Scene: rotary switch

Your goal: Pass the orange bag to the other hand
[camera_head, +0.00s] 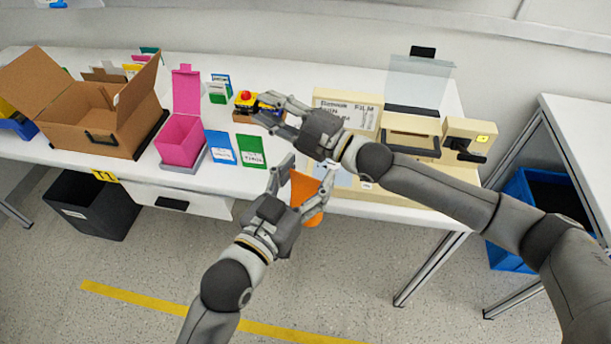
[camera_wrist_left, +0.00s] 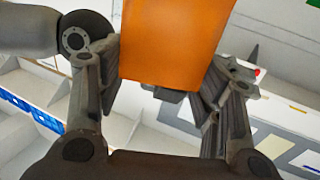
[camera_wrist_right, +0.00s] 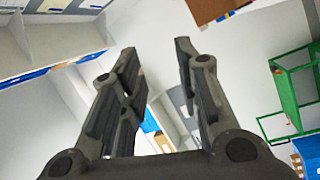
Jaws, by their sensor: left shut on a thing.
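The orange bag (camera_head: 303,188) is held by my left gripper (camera_head: 308,172) in front of the table's front edge. In the left wrist view the orange bag (camera_wrist_left: 172,40) stands between the fingers of my left gripper (camera_wrist_left: 170,62), covering the middle of the view; its far end is cut off. My right gripper (camera_head: 264,106) is beyond the bag, over the table and in front of the small red-topped box. In the right wrist view my right gripper (camera_wrist_right: 156,62) has its fingers apart with nothing between them.
A black bin (camera_head: 95,205) is below. My right forearm crosses the right side.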

